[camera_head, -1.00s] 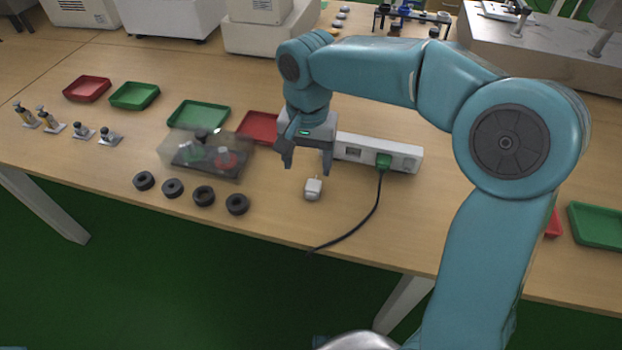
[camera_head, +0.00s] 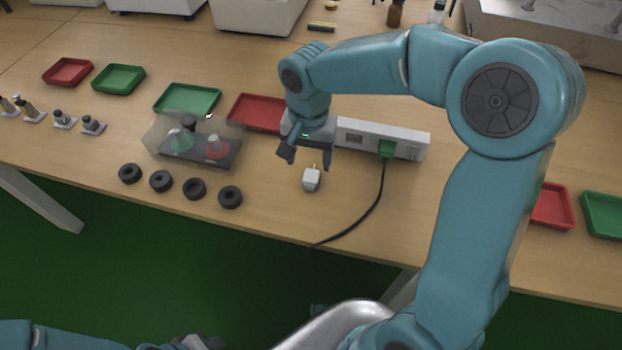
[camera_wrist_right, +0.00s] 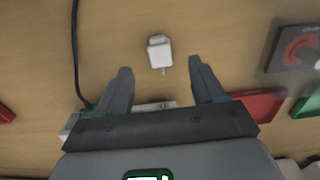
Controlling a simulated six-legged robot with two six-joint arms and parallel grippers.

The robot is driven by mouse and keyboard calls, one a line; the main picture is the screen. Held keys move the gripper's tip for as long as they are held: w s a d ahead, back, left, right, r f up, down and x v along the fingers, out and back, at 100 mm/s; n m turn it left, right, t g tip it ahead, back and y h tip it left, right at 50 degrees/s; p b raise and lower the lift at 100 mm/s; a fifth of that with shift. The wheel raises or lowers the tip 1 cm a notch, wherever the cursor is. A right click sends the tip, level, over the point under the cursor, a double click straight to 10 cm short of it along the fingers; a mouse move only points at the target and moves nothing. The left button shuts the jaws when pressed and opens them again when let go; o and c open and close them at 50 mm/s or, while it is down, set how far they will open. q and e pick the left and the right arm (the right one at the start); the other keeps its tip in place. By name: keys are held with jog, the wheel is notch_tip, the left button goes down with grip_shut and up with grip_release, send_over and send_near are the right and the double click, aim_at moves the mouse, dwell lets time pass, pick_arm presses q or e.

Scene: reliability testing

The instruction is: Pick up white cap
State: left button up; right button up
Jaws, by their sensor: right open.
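My right gripper (camera_wrist_right: 160,66) is open and empty, pointing down, apart from the cap. At the bottom edge of the head view, part of my left arm and what looks like my left gripper (camera_head: 203,343) shows, mostly cut off.
A white power strip (camera_head: 408,141) with a green plug (camera_head: 387,149) and black cable (camera_head: 365,215) lies right of the gripper. A clear-covered box (camera_head: 190,147) and several black rings (camera_head: 194,188) lie left. Red tray (camera_head: 250,113) is behind. The table's front edge is near.

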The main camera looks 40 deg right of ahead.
aim_at(310, 179)
notch_tip(310, 179, down, 3)
jog(key=shift+w+r, duration=0.1)
jog(key=shift+r, duration=0.05)
jog(key=f, duration=0.3)
jog(key=shift+s+d+f+b, duration=0.1)
jog(key=shift+s+f+b, duration=0.1)
jog(key=shift+f+b, duration=0.2)
jog(key=shift+w+f, duration=0.1)
jog(key=shift+f, duration=0.3)
jog(key=shift+r, duration=0.1)
jog(key=shift+c, duration=0.3)
jog(key=c, duration=1.1)
notch_tip(310, 179, up, 20)
jog(key=p, duration=0.3)
